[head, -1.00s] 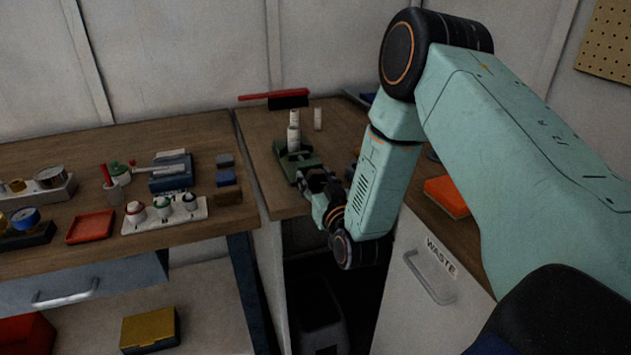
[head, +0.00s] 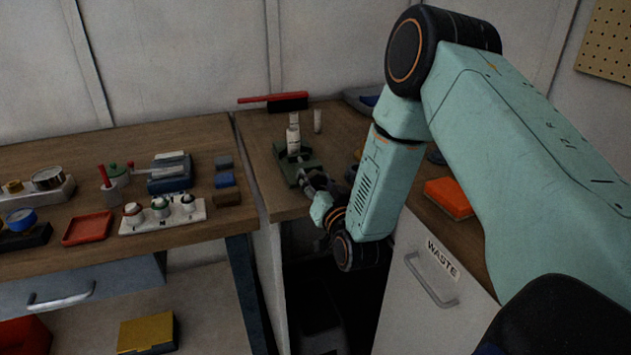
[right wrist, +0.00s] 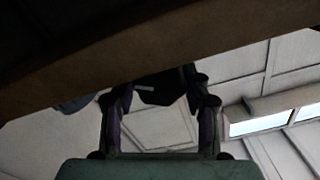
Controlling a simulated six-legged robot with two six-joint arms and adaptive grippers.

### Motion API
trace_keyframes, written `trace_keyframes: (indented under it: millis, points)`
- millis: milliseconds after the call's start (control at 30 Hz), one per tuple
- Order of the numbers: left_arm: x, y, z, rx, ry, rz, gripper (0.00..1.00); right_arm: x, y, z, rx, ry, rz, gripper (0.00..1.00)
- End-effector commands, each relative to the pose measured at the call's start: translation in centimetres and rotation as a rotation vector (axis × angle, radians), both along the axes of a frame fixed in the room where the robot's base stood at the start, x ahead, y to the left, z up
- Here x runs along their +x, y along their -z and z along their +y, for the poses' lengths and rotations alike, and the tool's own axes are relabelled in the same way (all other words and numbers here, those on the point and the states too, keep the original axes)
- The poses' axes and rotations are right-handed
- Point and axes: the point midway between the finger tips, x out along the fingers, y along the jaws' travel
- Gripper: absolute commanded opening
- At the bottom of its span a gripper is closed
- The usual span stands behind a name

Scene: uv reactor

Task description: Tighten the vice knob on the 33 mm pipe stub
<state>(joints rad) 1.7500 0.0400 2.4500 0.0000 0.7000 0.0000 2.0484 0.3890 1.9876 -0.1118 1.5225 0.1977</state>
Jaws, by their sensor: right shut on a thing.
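The green vice (head: 282,153) stands on the wooden bench near its front edge. A white pipe stub (head: 293,142) stands upright in it. My right gripper (head: 306,180) is low at the front of the vice, shut on its knob. The knob is mostly hidden by the fingers in the head view. In the right wrist view a dark piece, which looks like the knob (right wrist: 163,90), shows between the two fingers of the right gripper (right wrist: 160,100), under the bench edge (right wrist: 130,70). My left gripper is not in view.
Another white stub (head: 317,121) stands behind the vice, with a red-handled brush (head: 288,102) at the back. An orange block (head: 448,197) lies to the right, above the waste cabinet (head: 430,285). The left bench holds a red tray (head: 87,229) and a white rack (head: 140,225).

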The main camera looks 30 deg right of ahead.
Motion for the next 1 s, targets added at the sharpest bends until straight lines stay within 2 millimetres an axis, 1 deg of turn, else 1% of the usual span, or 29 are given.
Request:
trace_keyframes:
  millis: [133,167,267,567,667,767,1000]
  points:
    - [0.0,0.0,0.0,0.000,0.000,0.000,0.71,-0.1,0.2,0.0,0.001,0.000,0.006,0.16]
    - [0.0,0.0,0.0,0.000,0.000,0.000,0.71,-0.1,0.2,0.0,0.001,0.000,0.006,0.49]
    - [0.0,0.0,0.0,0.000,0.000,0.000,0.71,-0.1,0.2,0.0,0.000,0.000,0.005,0.58]
    - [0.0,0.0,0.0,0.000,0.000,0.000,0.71,-0.1,0.1,0.0,-0.001,0.000,0.003,0.58]
    - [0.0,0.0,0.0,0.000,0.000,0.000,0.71,-0.7,0.1,0.2,0.000,0.000,0.005,0.58]
    - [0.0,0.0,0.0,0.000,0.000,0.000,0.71,-2.0,0.2,0.5,0.000,0.000,0.005,0.58]
    - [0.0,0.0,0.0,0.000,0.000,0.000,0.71,-6.9,0.2,1.6,0.002,0.000,0.007,0.58]
